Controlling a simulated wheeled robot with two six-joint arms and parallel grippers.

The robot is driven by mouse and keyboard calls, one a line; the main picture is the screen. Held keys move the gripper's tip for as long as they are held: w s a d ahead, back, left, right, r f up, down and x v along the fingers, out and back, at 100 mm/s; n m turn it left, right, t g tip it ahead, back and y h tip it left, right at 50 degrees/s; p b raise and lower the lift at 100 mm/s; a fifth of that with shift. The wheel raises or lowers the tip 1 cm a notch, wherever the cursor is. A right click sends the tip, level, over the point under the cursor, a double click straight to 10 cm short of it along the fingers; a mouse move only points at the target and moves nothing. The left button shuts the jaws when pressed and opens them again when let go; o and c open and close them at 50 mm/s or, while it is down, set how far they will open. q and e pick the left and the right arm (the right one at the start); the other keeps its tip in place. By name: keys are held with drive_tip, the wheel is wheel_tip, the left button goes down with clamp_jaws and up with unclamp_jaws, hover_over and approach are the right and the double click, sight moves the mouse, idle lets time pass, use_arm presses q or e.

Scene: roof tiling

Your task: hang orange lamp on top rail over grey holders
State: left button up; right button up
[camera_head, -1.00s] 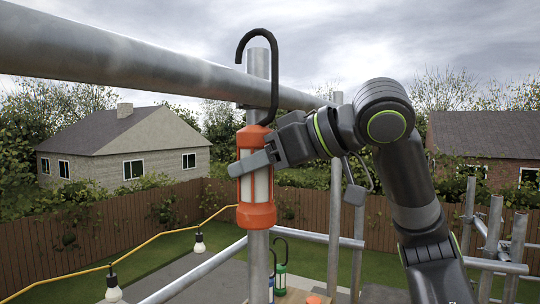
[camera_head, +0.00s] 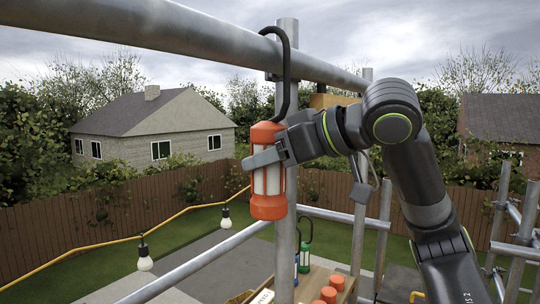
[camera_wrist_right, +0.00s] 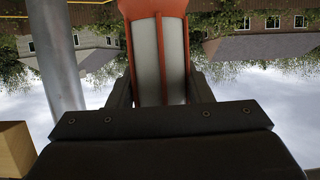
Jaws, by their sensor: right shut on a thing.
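The orange lamp (camera_head: 268,205), with pale panels and a black hook (camera_head: 291,70), hangs upright below the top rail (camera_head: 190,38). My right gripper (camera_head: 266,157) is shut around the lamp's body. The right wrist view shows the lamp (camera_wrist_right: 160,55) between the fingers. An upright post (camera_head: 285,235) stands directly behind the lamp. I cannot clearly make out the grey holders. My left gripper is not in view.
A wooden table (camera_head: 318,278) below bears a green lamp (camera_head: 304,257), a blue one (camera_head: 296,265) and orange round pieces (camera_head: 329,294). A yellow cable with bulbs (camera_head: 145,262) runs at left. A wooden block (camera_head: 330,100) sits beyond the post. Lower rails (camera_head: 200,265) cross below.

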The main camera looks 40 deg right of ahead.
drive_tip(key=shift+f, duration=0.25)
drive_tip(key=o, duration=1.5)
drive_tip(key=shift+s, duration=0.15)
drive_tip(key=shift+s+d+r+b, duration=0.15)
drive_tip(key=shift+s+b, duration=0.15)
drive_tip(key=shift+b, duration=0.1)
drive_tip(key=b+v, duration=0.2)
drive_tip(key=v, duration=1.4)
drive_tip(key=shift+s+d+b, duration=0.1)
drive_tip(key=shift+s+b, duration=0.2)
drive_tip(key=shift+b, duration=0.1)
